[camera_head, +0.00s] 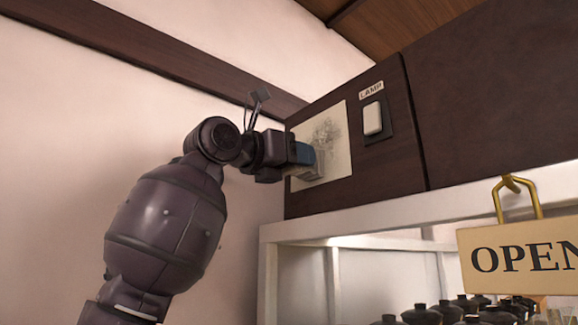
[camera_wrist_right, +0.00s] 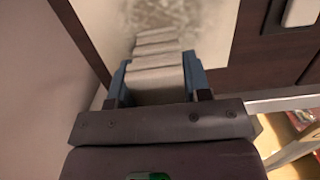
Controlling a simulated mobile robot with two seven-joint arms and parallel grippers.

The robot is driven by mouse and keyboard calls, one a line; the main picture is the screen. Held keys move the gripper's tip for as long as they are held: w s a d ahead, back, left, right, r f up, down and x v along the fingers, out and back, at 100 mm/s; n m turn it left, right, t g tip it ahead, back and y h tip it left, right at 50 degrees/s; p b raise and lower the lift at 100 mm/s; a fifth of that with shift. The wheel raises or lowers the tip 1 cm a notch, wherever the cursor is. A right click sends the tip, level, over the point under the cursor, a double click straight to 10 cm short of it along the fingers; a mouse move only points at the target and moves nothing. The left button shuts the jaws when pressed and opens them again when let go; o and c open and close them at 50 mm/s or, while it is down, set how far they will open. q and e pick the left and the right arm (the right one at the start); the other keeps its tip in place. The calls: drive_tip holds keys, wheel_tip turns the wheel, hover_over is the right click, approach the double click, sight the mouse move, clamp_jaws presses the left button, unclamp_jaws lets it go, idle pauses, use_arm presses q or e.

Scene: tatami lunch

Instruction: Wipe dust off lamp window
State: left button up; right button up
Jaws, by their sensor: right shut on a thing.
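The lamp window (camera_head: 340,164) is a cream panel in the dark wooden cabinet front, left of the LAMP label. A grey smudge of dust (camera_head: 327,130) covers its upper middle part. My right gripper (camera_head: 303,156) is at the window's left side, below and left of the smudge. It is shut on a folded, pale grey cloth (camera_wrist_right: 155,78), which shows between the blue fingers in the right wrist view. The cloth's far end is at the window's surface; whether it touches I cannot tell. The window (camera_wrist_right: 218,25) and the dust (camera_wrist_right: 160,14) also show there. My left gripper is not in view.
A white switch (camera_head: 373,118) on a dark plate sits right of the window under the LAMP label (camera_head: 371,91). Below are a white shelf frame (camera_head: 400,213), several dark lidded pots (camera_head: 422,315) and a hanging OPEN sign (camera_head: 520,258). A pale wall is at the left.

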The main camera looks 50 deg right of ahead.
drive_tip(key=shift+s+a+b, duration=0.15)
drive_tip(key=shift+s+b, duration=0.65)
drive_tip(key=shift+s, duration=1.55)
drive_tip(key=shift+s+a, duration=0.15)
drive_tip(key=shift+s, duration=1.25)
drive_tip(key=shift+r+p, duration=0.5)
drive_tip(key=shift+r, duration=0.5)
drive_tip(key=shift+w+d+p, duration=0.2)
drive_tip(key=shift+w+p, duration=0.45)
drive_tip(key=shift+w, duration=1.3)
drive_tip(key=shift+w+d+p, duration=0.2)
drive_tip(key=shift+w+p, duration=0.6)
drive_tip(key=shift+w, duration=0.95)
drive_tip(key=shift+w, duration=0.1)
